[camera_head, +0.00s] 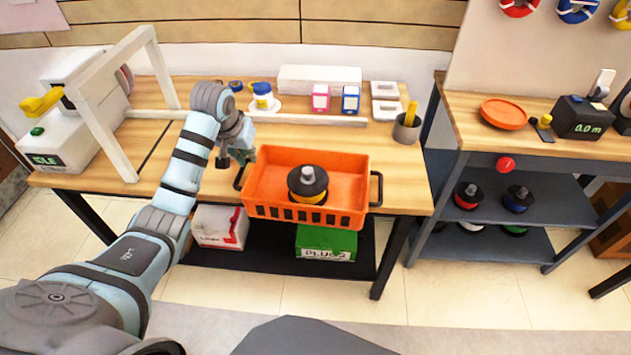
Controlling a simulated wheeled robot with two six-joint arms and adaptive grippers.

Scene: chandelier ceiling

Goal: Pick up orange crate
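The orange crate (262,190) sits at the front edge of the wooden table, with dark handles on its left and right ends. A black and yellow spool (308,184) with a grey top stands inside it. My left gripper (236,158) is just above and beside the crate's left end, close to the left handle (238,178). Its fingers are small and dark, and I cannot tell whether they are open or whether they touch the handle. My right gripper is not in view.
A white frame and machine (75,135) stand on the left of the table (408,190). Blue and pink boxes (320,98), a blue-lidded jar (263,95) and a grey cup (406,128) are behind the crate. A green box (325,243) is below. A second bench (470,120) stands right.

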